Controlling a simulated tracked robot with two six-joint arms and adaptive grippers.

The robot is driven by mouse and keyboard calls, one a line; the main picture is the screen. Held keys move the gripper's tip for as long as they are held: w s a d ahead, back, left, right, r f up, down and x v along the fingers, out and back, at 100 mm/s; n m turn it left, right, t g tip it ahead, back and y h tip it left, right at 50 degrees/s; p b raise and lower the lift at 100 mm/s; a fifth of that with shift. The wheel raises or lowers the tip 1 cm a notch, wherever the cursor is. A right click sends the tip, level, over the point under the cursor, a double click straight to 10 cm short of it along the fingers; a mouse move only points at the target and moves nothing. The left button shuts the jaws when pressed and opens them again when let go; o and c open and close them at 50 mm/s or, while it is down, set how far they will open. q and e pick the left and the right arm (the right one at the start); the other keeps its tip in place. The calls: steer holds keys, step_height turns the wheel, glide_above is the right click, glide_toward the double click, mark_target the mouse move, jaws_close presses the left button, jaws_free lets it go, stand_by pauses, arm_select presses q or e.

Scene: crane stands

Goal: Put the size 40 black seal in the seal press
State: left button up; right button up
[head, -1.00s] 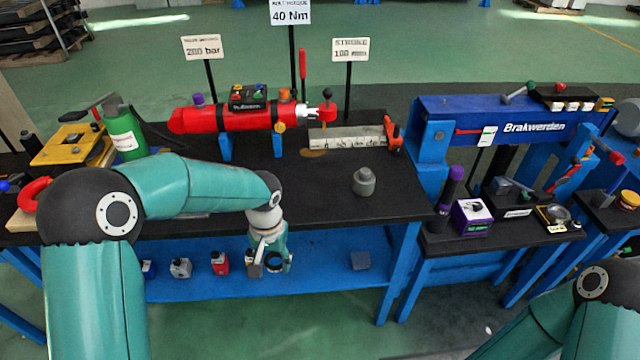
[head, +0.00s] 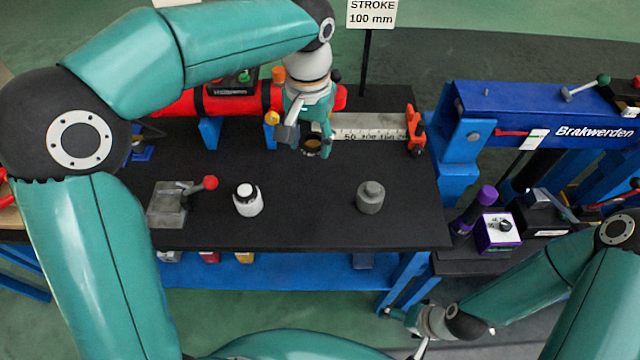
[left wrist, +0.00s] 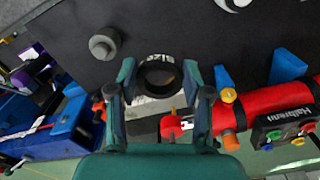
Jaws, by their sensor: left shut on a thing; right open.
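My left gripper (head: 305,138) is shut on a black ring-shaped seal (head: 312,146), held above the bench in front of the red cylinder. In the left wrist view the seal (left wrist: 160,76) sits between both fingers; its rim lettering shows "size", but I cannot read a number. A grey block with a red-ball lever (head: 170,204) and a grey stepped cylinder (head: 370,197) stand on the bench, apart from the seal. I cannot tell for sure which is the seal press. My right gripper (head: 406,332) is open and empty, low in front of the bench's right end.
The red cylinder (head: 235,101) and a ruler (head: 370,128) with an orange end lie at the back. The blue Brakwerden frame (head: 520,120) is at right. The black bench top (head: 310,215) is clear between bottle and grey cylinder.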

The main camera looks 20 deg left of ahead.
mark_target(313, 204)
arm_select(q)
step_height(313, 204, down, 20)
steer(key=shift+r, duration=0.2)
stand_by(0.4)
steer(key=shift+f, duration=0.1)
steer(key=o, duration=0.9)
steer(key=shift+o, duration=0.2)
